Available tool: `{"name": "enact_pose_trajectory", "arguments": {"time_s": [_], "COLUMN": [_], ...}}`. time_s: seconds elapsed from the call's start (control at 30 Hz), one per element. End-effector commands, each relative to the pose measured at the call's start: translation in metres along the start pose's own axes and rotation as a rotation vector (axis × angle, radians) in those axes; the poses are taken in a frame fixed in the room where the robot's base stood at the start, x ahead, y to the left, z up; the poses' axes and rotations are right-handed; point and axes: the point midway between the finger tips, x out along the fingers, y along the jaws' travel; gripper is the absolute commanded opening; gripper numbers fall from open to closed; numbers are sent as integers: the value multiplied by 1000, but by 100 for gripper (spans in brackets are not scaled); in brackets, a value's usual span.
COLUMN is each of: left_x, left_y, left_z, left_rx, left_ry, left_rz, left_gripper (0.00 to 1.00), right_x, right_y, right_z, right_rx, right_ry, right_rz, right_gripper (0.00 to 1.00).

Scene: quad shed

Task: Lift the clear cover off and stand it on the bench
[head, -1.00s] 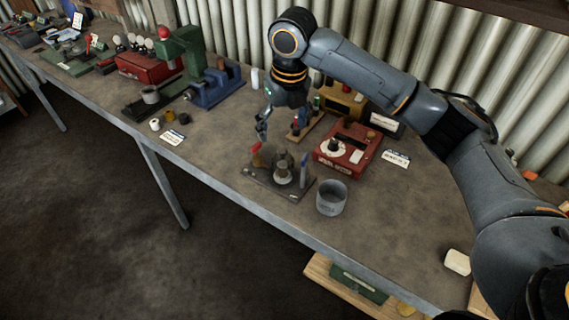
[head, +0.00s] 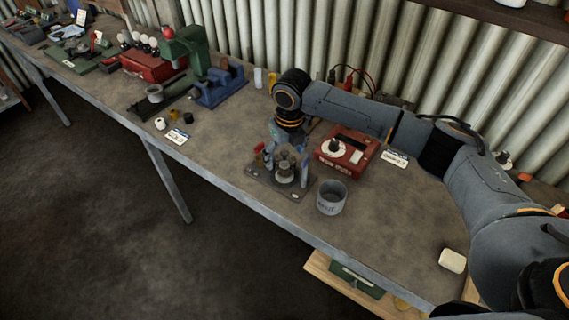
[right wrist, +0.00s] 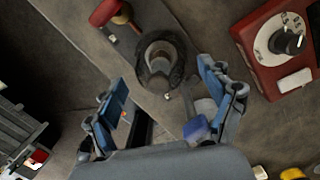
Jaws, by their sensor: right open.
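A dark base plate (head: 263,184) near the bench's front edge carries a small round fixture (head: 285,176), with a red-handled part (head: 259,150) beside it. In the right wrist view a see-through, dark-rimmed round shape (right wrist: 160,60) stands over the fixture; it looks like the clear cover, though its outline is faint. My right gripper (head: 286,157) is above and around the fixture's top in the head view. In the right wrist view its blue-padded fingers (right wrist: 166,102) are wide apart, with the cover ahead between them. A blue knob (right wrist: 196,130) is close to the right finger. My left gripper is out of view.
A grey cup (head: 331,198) stands just right of the base plate. A red box with a white dial (head: 346,151) is behind it. A blue vise-like tool (head: 220,87) and small pots are to the left.

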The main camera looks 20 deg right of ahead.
Motion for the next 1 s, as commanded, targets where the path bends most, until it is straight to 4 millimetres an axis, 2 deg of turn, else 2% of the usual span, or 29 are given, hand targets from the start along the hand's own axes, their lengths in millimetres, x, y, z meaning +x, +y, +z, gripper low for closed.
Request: {"name": "enact_pose_trajectory", "arguments": {"time_s": [0.13,0.37,0.47,0.63,1.0], "left_x": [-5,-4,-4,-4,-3], "left_y": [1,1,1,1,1], "left_z": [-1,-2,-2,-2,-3], "left_rx": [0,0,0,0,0], "left_ry": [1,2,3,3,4], "left_rz": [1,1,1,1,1], "left_gripper": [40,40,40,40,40], "right_x": [14,16,16,16,12], "right_y": [0,0,0,0,0], "right_z": [0,0,0,0,1], "right_rx": [-2,-2,-2,-2,-1], "right_ry": [0,-2,-2,-2,-3], "right_rz": [-1,0,0,0,0], "right_gripper": [82,82,65,31,29]}}
